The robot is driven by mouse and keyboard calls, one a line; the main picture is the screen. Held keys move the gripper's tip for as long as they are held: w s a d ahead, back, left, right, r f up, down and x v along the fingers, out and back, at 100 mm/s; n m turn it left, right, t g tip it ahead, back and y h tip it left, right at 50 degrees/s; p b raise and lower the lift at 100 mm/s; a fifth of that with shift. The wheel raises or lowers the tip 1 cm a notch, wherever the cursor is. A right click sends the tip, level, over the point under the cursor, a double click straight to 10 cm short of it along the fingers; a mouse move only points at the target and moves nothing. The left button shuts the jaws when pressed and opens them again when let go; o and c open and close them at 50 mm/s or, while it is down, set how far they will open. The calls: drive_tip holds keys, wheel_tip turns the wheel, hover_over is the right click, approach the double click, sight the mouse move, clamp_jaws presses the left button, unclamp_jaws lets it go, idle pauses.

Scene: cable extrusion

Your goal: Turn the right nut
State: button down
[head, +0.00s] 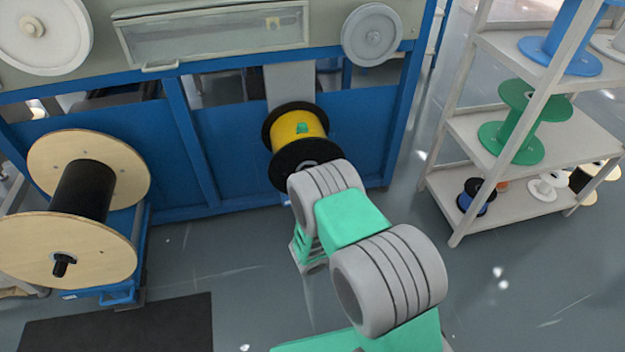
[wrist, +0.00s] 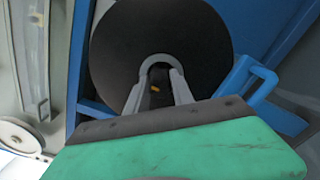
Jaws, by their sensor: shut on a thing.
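A spool of yellow cable (head: 300,124) with black flanges is mounted at the blue machine frame. Its near black flange (wrist: 205,55) fills the middle of the wrist view. A grey rounded nut (wrist: 157,57) sits at the flange's centre. My gripper (wrist: 156,77) has its two grey fingers on either side of the nut, shut on it. A small yellow-orange mark shows in the dark gap between the fingers. In the head view my arm covers most of the gripper and the nut.
A large wooden-flanged reel of black cable (head: 82,190) stands at left. A white shelf (head: 470,135) with several spools stands at right. A blue handle-like bracket (wrist: 240,80) is close to my gripper's right. Grey floor (head: 225,260) is open in front.

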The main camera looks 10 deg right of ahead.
drive_tip(key=c, duration=1.1)
unclamp_jaws()
drive_tip(key=s+b, duration=0.2)
drive_tip(key=s, duration=0.5)
drive_tip(key=shift+s, duration=0.4)
